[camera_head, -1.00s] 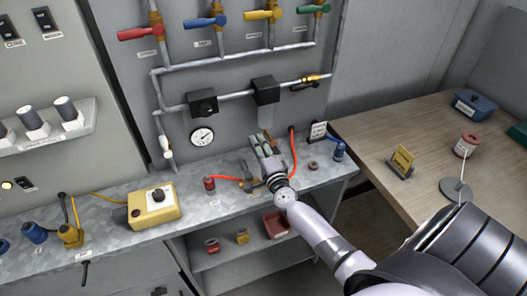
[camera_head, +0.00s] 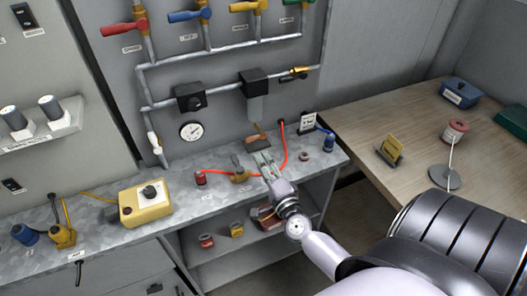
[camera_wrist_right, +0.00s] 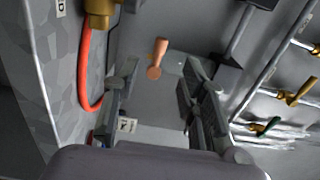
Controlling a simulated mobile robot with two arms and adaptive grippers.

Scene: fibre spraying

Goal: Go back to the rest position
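My right gripper (camera_head: 262,158) is over the right part of the grey metal bench (camera_head: 105,232), beside an orange hose (camera_head: 286,150). In the right wrist view the gripper (camera_wrist_right: 160,82) has its two fingers well apart, with nothing held between them. A copper-coloured piece (camera_head: 257,141) shows just beyond the fingertips in the head view. A copper-coloured piece (camera_wrist_right: 157,60) also shows past the fingers in the right wrist view, apart from them. My left gripper is not in view.
Coloured valve handles (camera_head: 185,15), pipes and a gauge (camera_head: 191,130) are on the wall panel. A yellow box (camera_head: 145,204) and a red fitting (camera_head: 201,178) stand on the bench.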

